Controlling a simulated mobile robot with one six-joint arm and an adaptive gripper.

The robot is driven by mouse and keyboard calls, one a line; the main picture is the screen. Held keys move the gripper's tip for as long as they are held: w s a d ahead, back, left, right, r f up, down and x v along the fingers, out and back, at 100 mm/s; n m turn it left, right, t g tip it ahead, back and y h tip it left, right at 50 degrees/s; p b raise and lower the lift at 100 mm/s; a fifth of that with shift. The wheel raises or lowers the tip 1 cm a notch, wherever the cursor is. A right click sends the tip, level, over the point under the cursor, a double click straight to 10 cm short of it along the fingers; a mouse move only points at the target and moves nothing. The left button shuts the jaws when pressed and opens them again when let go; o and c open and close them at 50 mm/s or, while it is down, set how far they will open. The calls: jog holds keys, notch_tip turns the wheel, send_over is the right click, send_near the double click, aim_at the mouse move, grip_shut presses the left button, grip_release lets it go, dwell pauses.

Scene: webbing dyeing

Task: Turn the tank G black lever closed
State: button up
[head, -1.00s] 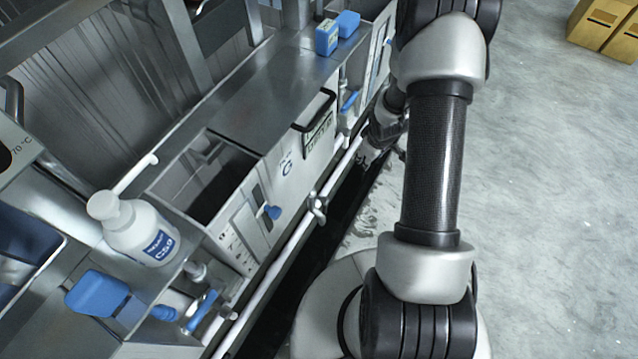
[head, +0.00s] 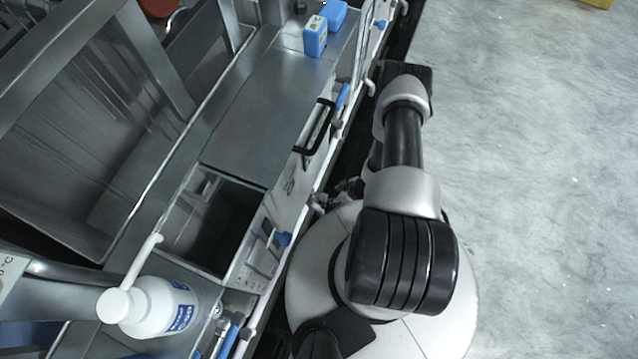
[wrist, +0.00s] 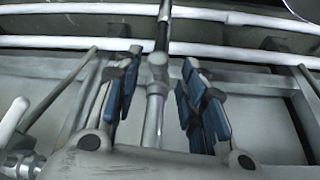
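Tank G (head: 287,187) is a steel tank on the left in the head view, its front seen steeply from above. In the wrist view, my gripper (wrist: 162,60) is open, with blue pads on both fingers. A metal stem (wrist: 156,108) with a dark, narrow upper part (wrist: 166,20) stands between the fingers, with gaps on both sides. I cannot tell for sure whether the dark part is the black lever. In the head view my arm hides most of the tank's lower front, and the gripper is not clearly visible.
A white bottle (head: 152,307) and blue containers (head: 315,36) stand on top. White pipes (wrist: 240,18) cross the wrist view.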

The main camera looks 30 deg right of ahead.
aim_at(323, 203)
jog(key=b+x, duration=0.7)
jog(key=x, duration=0.9)
jog(key=shift+s+a+f, duration=0.1)
jog(key=shift+s+f, duration=0.05)
jog(key=shift+c, duration=0.2)
grip_shut()
